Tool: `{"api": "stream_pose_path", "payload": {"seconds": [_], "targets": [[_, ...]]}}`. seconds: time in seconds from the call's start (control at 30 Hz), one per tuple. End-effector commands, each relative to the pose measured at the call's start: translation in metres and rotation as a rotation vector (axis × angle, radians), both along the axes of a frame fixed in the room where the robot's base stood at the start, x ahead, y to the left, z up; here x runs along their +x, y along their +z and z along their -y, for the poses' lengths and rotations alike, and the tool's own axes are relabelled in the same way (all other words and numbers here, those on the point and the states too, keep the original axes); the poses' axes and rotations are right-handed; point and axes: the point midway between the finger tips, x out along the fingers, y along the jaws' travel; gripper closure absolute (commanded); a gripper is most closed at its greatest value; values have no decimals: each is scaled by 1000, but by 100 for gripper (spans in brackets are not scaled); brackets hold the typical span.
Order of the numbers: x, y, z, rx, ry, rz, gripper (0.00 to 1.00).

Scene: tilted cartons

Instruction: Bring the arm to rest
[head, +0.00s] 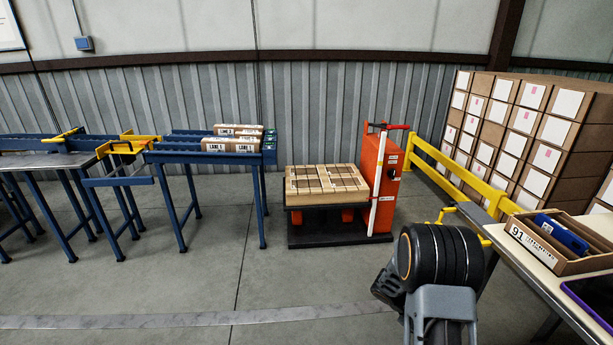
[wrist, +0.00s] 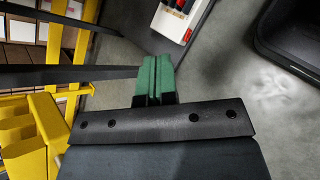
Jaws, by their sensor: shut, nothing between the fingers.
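My gripper (wrist: 153,78) shows in the wrist view as two green fingers lying side by side, shut with nothing between them. In the head view my arm stands at the lower right, in front of the yellow rail and left of the workbench. The fingers cannot be made out there.
A workbench (head: 541,262) at the right holds a cardboard tray (head: 564,265) with blue items. Behind are a yellow rail (head: 455,178) and stacked cartons (head: 520,130). An orange lift (head: 376,185) bears a pallet load. Blue conveyors (head: 205,157) stand left. The front floor is clear.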

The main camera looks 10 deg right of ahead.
Motion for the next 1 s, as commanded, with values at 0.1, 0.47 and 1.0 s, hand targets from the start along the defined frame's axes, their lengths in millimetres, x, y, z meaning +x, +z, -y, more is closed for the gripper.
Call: {"api": "stream_pose_path", "payload": {"seconds": [0.1, 0.47, 1.0], "targets": [[-4, 102, -38, 88, -83, 178, 100], [-42, 295, -155, 467, -260, 662, 100], [-74, 386, -222, 774, -330, 928, 100]]}}
